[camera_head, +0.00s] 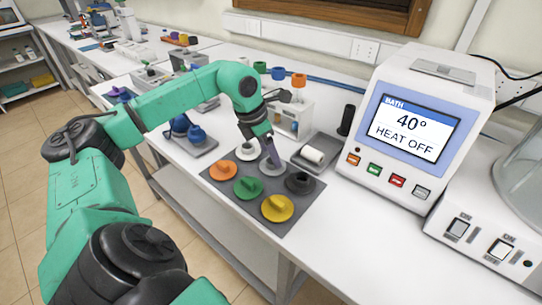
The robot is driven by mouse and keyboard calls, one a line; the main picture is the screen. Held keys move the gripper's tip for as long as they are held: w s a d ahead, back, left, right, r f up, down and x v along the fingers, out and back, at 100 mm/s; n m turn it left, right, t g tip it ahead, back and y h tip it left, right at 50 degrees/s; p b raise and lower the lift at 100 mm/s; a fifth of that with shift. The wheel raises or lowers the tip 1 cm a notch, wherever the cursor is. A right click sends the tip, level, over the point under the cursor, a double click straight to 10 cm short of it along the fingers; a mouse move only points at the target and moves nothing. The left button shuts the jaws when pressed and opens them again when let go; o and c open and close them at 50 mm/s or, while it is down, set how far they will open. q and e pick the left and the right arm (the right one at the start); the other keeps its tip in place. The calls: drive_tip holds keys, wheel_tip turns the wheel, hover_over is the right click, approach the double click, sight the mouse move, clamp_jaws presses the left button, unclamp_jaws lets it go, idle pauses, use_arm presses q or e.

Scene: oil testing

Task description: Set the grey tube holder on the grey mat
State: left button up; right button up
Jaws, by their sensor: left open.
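The grey tube holder (272,166) stands on the dark grey mat (269,185), in the back middle of the mat. It looks upright and its round base seems to rest flat on the mat. My left gripper (269,145) points down just above this holder, with its fingertips close to the holder's top. The gripper is open, and its fingers partly hide the holder's upper part. I cannot tell whether the fingers touch it. My right gripper is not in view.
Orange (223,171), green (248,188), yellow (277,209), white (247,151) and black (300,183) holders share the mat. A grey tray with a white roll (313,155) and a heating bath (414,130) stand to the right.

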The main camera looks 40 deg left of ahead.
use_arm(q)
drive_tip(key=v, duration=1)
drive_tip(key=shift+p, duration=0.35)
